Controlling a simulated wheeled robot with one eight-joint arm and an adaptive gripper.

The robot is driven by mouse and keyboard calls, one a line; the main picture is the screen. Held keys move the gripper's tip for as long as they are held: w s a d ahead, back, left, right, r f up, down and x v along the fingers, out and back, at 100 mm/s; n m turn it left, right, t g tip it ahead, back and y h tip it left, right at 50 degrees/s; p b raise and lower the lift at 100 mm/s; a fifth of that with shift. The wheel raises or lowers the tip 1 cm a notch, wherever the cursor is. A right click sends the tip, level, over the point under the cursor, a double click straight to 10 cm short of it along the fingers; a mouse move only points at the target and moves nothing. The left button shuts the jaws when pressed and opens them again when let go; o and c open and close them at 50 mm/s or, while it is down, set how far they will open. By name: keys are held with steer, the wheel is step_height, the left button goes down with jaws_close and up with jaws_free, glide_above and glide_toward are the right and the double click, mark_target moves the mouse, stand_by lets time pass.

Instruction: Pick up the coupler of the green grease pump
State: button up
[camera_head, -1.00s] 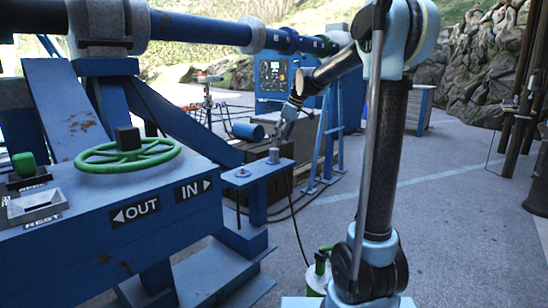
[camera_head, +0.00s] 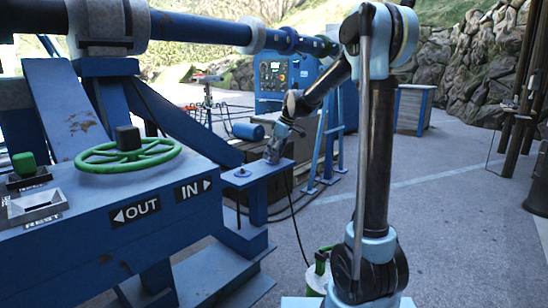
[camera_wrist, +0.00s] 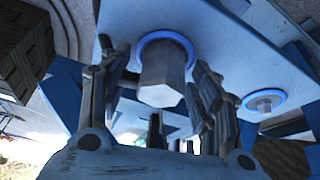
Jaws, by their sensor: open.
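The coupler is a grey faceted cylinder (camera_wrist: 162,76) standing in a bright blue ring on the blue bracket plate (camera_wrist: 225,50). In the wrist view my gripper (camera_wrist: 154,68) is open, with one finger on each side of the coupler and small gaps showing. In the head view my gripper (camera_head: 276,140) reaches down over the coupler at the bracket (camera_head: 257,177), hiding most of it. The green grease pump (camera_head: 317,271) stands on the ground at lower centre, partly hidden by my arm. A dark hose runs up from it toward the bracket.
A smaller fitting in a blue ring (camera_wrist: 264,103) sits on the same plate beside the coupler. The blue console (camera_head: 150,245) with a green handwheel (camera_head: 128,156) stands at left. A blue ladder-like frame (camera_head: 327,140) stands behind my gripper. Pavement at right is open.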

steer(key=shift+c, duration=0.4)
steer(key=c, duration=1.2)
steer(key=shift+c, duration=0.2)
step_height(320, 180, up, 15)
